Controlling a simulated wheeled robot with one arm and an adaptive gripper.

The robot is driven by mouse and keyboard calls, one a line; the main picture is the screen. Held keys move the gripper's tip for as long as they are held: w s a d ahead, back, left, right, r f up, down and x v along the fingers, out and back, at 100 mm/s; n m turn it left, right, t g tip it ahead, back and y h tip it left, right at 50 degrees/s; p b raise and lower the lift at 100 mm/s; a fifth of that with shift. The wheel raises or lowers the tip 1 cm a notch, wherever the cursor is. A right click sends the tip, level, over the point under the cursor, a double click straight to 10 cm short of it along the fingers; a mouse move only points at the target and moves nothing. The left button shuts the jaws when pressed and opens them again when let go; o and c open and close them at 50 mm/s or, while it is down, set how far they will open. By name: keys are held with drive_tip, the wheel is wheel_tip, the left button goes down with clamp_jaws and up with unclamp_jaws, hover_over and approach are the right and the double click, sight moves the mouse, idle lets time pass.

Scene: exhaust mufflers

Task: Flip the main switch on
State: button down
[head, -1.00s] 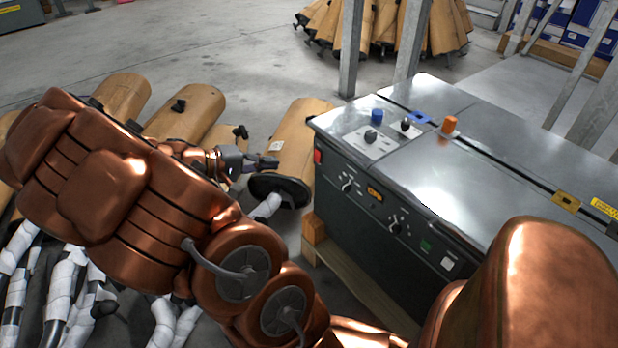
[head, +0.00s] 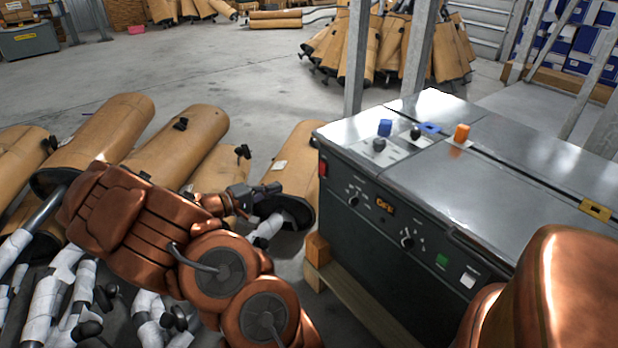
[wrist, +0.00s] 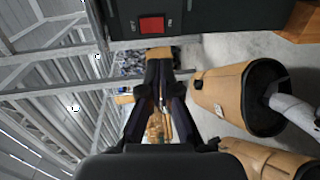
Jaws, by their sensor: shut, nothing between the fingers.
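The grey machine cabinet (head: 400,215) stands at the right in the head view. A red switch (head: 322,168) sits at the upper left end of its front panel. In the wrist view the red switch (wrist: 152,25) shows face-on at the top, with small markings on either side. An orange display (head: 385,205) on the panel appears to read OFF. My gripper (head: 278,188) is shut and empty, left of the cabinet and apart from it. In the wrist view my gripper (wrist: 160,62) points just below the red switch in the picture.
Cardboard-wrapped mufflers (head: 290,175) lie on the floor left of the cabinet, behind and beside my arm. The panel carries knobs (head: 407,238) and a green button (head: 442,261). Blue (head: 385,127) and orange (head: 461,132) knobs stand on top. A metal post (head: 357,60) rises behind.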

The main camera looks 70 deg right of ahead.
drive_tip(key=b+x, duration=0.3)
drive_tip(key=x, duration=1.1)
drive_tip(key=shift+b, duration=0.3)
drive_tip(key=shift+s+d+b, duration=0.1)
drive_tip(key=shift+d+b, duration=0.1)
drive_tip(key=shift+b, duration=0.55)
drive_tip(key=shift+w+a+f, duration=0.2)
drive_tip(key=shift+w+a, duration=0.05)
drive_tip(key=shift+a, duration=0.15)
drive_tip(key=p, duration=0.1)
approach(320, 172)
drive_tip(key=w+a+f, duration=0.2)
drive_tip(key=w+a, duration=0.1)
drive_tip(key=a, duration=0.2)
drive_tip(key=shift+a+f, duration=0.3)
drive_tip(key=shift+f, duration=0.1)
drive_tip(key=shift+r+p, duration=0.1)
drive_tip(key=shift+p, duration=0.2)
